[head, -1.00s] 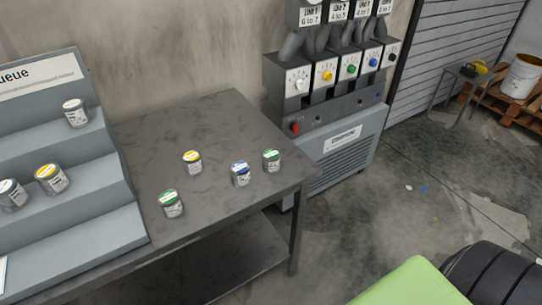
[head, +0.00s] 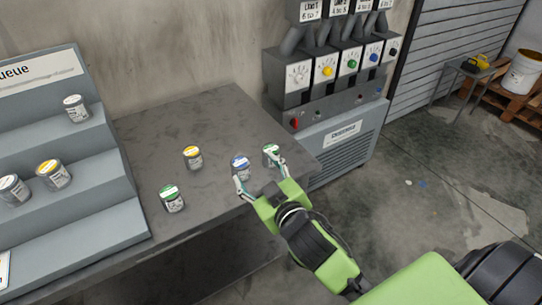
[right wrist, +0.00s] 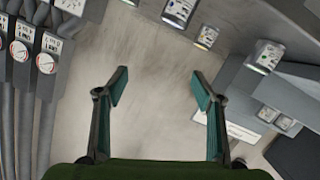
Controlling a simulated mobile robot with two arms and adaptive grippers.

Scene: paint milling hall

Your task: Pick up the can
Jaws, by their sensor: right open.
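Several small cans stand on the dark table. A blue-lidded can (head: 240,164) and a green-lidded can (head: 268,149) are near its right end, a yellow-lidded can (head: 193,157) is further left, and another green-lidded can (head: 171,198) is nearest the front left. My right gripper (head: 258,170) is open, with one finger beside the blue-lidded can and the other overlapping the right green-lidded can in the picture. Contact cannot be told. In the right wrist view the gripper (right wrist: 160,85) shows nothing between its fingers; cans show at the top and right. My left gripper is not in view.
A grey stepped rack (head: 90,210) at left holds more cans: one white-lidded (head: 75,108), one yellow-lidded (head: 53,175), one pale-lidded (head: 14,189). A dispenser machine (head: 335,125) with coloured knobs stands behind the table's right end. The table's back middle is clear.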

